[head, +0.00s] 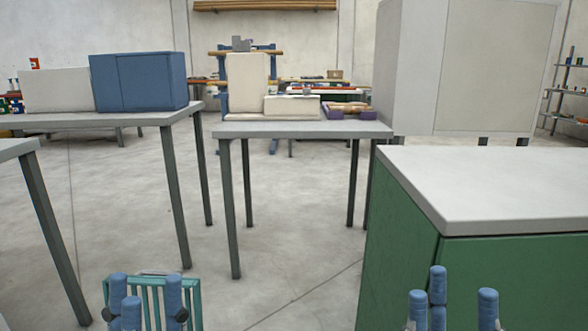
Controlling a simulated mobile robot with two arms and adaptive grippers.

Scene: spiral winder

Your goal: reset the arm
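My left gripper (150,302) is at the bottom left of the head view, with its blue fingertips pointing up and spread apart. A teal slatted frame (192,295) shows right behind its fingers; I cannot tell whether they touch. My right gripper (458,308) is at the bottom right, in front of the green cabinet (400,255). Its blue fingertips are apart, with nothing visible between them. The lower parts of both grippers are cut off by the picture edge. A cream machine (247,85) with blue posts around it stands on the middle table (300,130).
The cabinet's pale top (510,185) fills the right side. A blue box (140,82) and a white box (55,90) stand on the left table (90,121). A purple tray (338,113) lies on the middle table. The floor (290,225) between table and cabinet is clear.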

